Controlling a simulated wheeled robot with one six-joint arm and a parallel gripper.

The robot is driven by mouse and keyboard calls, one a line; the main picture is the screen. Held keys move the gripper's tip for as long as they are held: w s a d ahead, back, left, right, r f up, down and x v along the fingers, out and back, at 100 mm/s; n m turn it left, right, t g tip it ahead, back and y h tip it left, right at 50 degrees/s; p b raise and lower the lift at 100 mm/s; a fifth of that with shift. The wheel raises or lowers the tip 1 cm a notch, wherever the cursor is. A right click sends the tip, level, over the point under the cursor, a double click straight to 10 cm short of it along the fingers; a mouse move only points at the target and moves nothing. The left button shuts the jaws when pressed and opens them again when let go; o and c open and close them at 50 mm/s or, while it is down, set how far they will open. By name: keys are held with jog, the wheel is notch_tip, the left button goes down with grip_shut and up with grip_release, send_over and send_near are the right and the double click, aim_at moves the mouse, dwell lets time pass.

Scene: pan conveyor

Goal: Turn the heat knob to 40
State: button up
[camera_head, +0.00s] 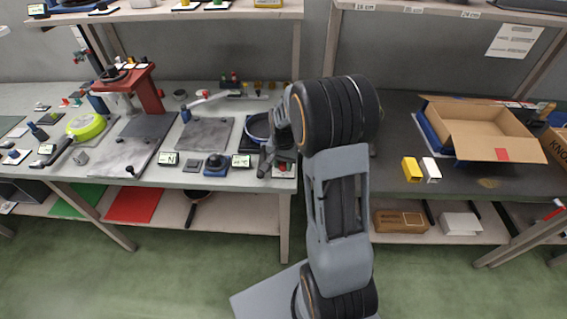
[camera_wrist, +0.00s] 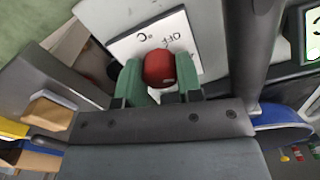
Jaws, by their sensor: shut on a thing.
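The heat knob is a round red knob (camera_wrist: 160,66) on a white plate (camera_wrist: 128,46) marked "OFF" and "°C" in the wrist view. My gripper (camera_wrist: 160,82) has its two green fingers on either side of the knob and is shut on it. A white mark shows on the knob, but I cannot read the setting. In the head view the white plate (camera_head: 285,172) is at the front right corner of the left bench. My gripper (camera_head: 272,158) is over it there and hides most of the knob.
An open cardboard box (camera_head: 480,128) stands on the right bench.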

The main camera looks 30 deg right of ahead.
aim_at(283, 163)
jog(key=o, duration=0.9)
notch_tip(283, 163, up, 14)
jog(key=shift+f, duration=0.1)
dwell(0.6)
